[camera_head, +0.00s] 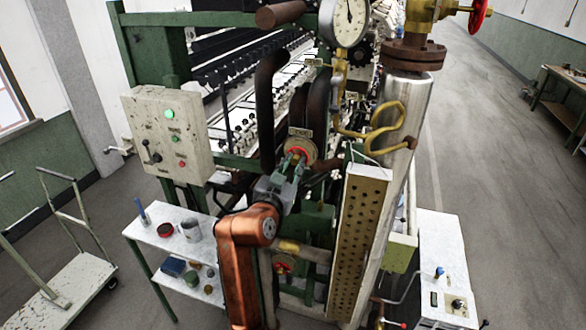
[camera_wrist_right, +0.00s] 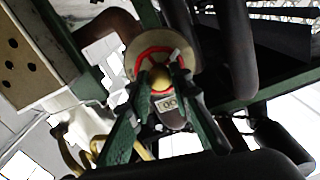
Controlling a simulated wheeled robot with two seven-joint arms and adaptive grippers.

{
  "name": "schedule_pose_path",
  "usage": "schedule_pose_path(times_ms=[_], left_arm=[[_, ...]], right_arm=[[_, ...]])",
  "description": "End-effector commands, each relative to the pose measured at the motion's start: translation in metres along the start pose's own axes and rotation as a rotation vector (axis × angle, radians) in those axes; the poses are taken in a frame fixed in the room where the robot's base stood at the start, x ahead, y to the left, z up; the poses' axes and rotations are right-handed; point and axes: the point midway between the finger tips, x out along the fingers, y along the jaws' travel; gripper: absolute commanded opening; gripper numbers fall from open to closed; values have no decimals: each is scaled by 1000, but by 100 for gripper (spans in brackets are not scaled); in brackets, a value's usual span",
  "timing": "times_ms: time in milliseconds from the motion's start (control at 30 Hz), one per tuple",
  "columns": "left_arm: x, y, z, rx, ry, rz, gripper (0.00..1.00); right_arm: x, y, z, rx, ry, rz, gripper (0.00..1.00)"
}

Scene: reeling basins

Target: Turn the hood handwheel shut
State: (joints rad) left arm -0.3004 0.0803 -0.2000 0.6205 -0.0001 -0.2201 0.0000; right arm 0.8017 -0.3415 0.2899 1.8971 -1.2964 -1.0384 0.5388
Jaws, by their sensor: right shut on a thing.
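A small red handwheel (camera_head: 297,151) with a brass hub sits on a round tan flange in the middle of the machine, below a small tag. It also shows in the right wrist view (camera_wrist_right: 154,54), where its red rim curves around the brass hub. My right gripper (camera_head: 293,169) reaches up to it from below. In the wrist view its two green fingers (camera_wrist_right: 162,85) lie on either side of the hub, at the lower rim, shut on the wheel. The fingers hide part of the rim. The tag's writing is too small to read. My left gripper is not in view.
Dark curved pipes (camera_head: 268,105) stand close at the left of the wheel. A perforated tan panel (camera_head: 358,235) and a thick metal column (camera_head: 400,110) stand to the right. A control box (camera_head: 168,135) is at the left. Another red handwheel (camera_head: 480,13) is at top right.

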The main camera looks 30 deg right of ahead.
Motion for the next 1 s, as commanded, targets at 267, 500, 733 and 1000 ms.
schedule_pose_path(times_ms=[267, 500, 733, 1000], left_arm=[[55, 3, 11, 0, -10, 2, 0], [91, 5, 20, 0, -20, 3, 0], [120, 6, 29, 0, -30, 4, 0], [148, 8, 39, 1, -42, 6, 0]], right_arm=[[0, 0, 13, 420, -12, 2, 0], [0, 0, 13, 828, -13, 5, 0], [1, 0, 12, 1211, -12, 8, 0], [1, 0, 11, 1646, -10, 12, 0]])
